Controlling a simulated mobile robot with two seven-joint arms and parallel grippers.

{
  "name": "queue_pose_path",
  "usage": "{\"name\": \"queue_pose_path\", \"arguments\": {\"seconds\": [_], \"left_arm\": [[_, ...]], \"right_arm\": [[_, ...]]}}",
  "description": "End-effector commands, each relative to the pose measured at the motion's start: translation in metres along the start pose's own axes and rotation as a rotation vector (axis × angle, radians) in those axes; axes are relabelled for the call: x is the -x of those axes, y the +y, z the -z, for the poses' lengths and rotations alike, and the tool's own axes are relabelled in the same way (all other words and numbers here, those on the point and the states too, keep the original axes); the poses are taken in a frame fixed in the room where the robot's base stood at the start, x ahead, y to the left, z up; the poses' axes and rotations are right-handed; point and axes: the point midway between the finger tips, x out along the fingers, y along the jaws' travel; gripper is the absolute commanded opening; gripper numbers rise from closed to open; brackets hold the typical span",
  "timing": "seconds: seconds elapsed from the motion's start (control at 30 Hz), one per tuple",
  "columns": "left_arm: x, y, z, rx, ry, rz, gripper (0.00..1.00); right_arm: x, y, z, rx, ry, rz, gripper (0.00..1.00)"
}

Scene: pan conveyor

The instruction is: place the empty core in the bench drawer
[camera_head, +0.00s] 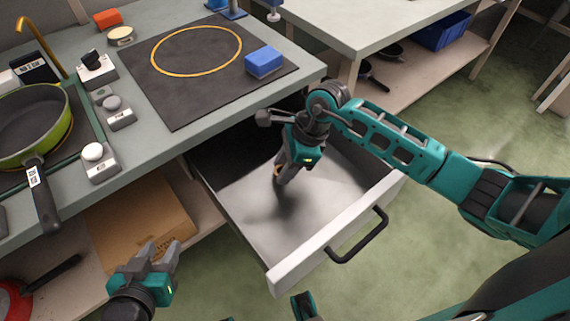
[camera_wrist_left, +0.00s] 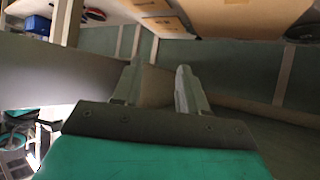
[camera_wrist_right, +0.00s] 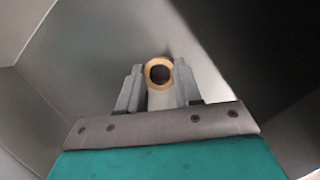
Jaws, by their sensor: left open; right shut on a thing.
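The bench drawer (camera_head: 330,238) is pulled open below the bench, and its grey inside looks bare. My right gripper (camera_head: 281,174) reaches down into the drawer, fingers pointing at its floor. In the right wrist view it is shut on the empty core (camera_wrist_right: 158,61), a small tan tube with a dark hole facing the camera. The core is mostly hidden by the fingers in the head view, and I cannot tell if it touches the drawer floor. My left gripper (camera_head: 161,248) is open and empty, left of the drawer, near a cardboard box (camera_head: 140,215).
On the bench (camera_head: 190,140) are a green pan (camera_head: 60,130), a black mat (camera_head: 175,95) with a yellow ring, a blue block (camera_head: 264,61) and several small devices. The drawer's front handle (camera_head: 360,240) sticks out. Another table (camera_head: 350,25) stands behind to the right.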

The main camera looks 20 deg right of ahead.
Motion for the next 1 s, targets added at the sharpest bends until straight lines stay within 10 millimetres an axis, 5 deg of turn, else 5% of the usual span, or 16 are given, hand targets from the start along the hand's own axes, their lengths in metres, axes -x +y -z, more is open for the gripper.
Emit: {"name": "queue_pose_path", "arguments": {"seconds": [0.3, 0.63, 1.0], "left_arm": [[-0.001, 0.0, -0.003, 0.0, -0.004, -0.001, 0.43], [0.002, 0.001, -0.001, 0.001, -0.008, -0.001, 0.43], [0.007, -0.002, -0.001, -0.002, -0.014, 0.008, 0.43]], "right_arm": [[-0.001, 0.0, 0.0, 0.0, 0.0, 0.0, 0.59], [0.007, 0.0, -0.001, 0.0, 0.001, 0.001, 0.59], [0.082, -0.001, -0.001, 0.0, 0.002, 0.004, 0.59]]}}
